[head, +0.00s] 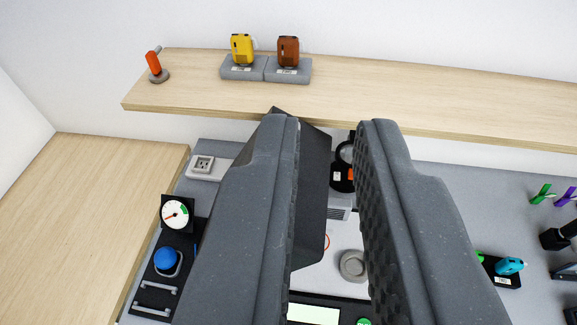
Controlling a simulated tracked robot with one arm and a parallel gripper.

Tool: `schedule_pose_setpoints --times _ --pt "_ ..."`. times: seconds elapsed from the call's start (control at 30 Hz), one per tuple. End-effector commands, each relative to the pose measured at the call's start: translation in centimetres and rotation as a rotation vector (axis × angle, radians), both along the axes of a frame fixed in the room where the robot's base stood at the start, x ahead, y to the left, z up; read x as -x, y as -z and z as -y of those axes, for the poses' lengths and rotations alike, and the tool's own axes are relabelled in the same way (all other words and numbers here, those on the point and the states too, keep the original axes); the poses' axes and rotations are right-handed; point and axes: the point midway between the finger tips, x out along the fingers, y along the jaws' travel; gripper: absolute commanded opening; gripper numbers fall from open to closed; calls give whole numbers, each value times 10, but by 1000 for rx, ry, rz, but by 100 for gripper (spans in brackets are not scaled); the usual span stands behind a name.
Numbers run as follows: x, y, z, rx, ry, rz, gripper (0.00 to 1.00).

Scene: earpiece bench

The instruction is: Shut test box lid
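My gripper (328,122) fills the middle of the head view, its two dark grey fingers apart with a clear gap. A dark panel (314,185), which looks like the raised test box lid, stands steeply behind the left finger and shows partly in the gap. I cannot tell whether it touches that finger. Below it lies what looks like the test box, with a pale surface (315,278), a round grey cup (353,265), a screen (313,314) and a green button (364,321). The fingers hide much of the box and the lid's left part.
A wooden shelf (400,92) at the back holds yellow (242,49) and brown (288,50) earpieces on grey stands. A dial gauge (175,214) and a blue knob (165,258) stand left. A teal item (509,266) lies right. The wooden surface (75,225) at left is bare.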

Motion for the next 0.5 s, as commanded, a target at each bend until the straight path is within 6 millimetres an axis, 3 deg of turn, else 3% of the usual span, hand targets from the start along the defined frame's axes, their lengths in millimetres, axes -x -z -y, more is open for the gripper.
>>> schedule_pose_setpoints --times 0.17,0.5 --pt "-22 12 -10 64 21 -74 0" --pt "-94 83 -62 385 144 -377 0"
